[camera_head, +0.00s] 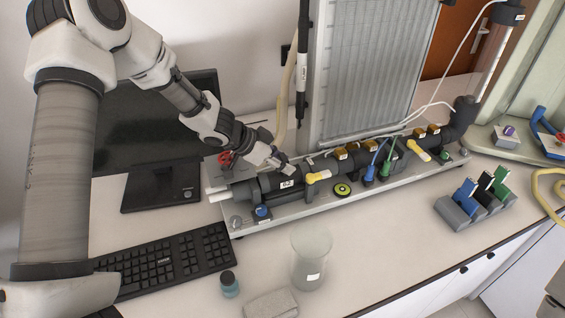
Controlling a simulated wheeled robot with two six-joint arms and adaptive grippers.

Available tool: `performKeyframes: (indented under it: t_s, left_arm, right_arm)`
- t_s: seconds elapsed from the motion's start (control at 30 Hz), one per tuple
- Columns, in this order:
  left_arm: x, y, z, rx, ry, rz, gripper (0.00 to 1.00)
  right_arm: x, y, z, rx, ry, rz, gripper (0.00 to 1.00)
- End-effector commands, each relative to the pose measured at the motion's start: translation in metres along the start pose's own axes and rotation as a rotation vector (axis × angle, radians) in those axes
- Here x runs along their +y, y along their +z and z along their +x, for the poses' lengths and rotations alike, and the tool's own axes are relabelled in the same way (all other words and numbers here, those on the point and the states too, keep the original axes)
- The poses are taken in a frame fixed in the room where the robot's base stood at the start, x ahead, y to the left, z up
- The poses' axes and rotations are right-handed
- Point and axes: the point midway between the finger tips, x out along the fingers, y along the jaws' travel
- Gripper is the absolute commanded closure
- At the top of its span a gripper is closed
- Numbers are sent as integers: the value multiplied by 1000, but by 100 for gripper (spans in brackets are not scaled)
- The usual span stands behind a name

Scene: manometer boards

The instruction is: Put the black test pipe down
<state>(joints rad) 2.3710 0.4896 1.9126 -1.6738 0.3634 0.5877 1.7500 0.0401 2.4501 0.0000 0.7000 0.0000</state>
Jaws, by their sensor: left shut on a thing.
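The black test pipe (262,188) with a white label lies in line with the other black piping along the grey manometer board (350,200). My left arm comes in from the upper left, and my left gripper (284,168) is at the top of the pipe, near the label. The gripper is shut on the pipe; its fingertips are small and partly hidden. I cannot tell whether the pipe touches its supports. My right gripper is not in view.
A tall ribbed panel (375,70) stands behind the board. A keyboard (165,262), a small bottle (229,285), a glass beaker (310,262) and a grey cloth (270,304) lie in front. A grey holder with coloured pieces (468,210) is at right. The counter between beaker and holder is clear.

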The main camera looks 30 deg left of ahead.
Motion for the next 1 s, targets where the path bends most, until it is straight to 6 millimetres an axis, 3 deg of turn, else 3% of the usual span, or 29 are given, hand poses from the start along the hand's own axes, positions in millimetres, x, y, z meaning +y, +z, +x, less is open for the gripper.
performKeyframes:
  t_s: [0.2,0.23,0.27,0.3,0.7,0.83,1.0]
  left_arm:
    - [0,5,5,0,0,0,100]
    - [0,5,5,-1,0,0,48]
    - [0,5,4,-1,0,0,38]
    - [0,5,4,-1,0,0,34]
    - [0,-3,-5,2,-1,-1,34]
    - [0,-5,-34,5,-1,-4,34]
    - [0,-11,-88,7,0,-6,34]
  right_arm:
    - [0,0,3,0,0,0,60]
    - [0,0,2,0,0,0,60]
    - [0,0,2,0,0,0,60]
    - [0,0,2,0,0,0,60]
    - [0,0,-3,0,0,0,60]
    - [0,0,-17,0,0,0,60]
    - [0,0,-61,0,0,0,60]
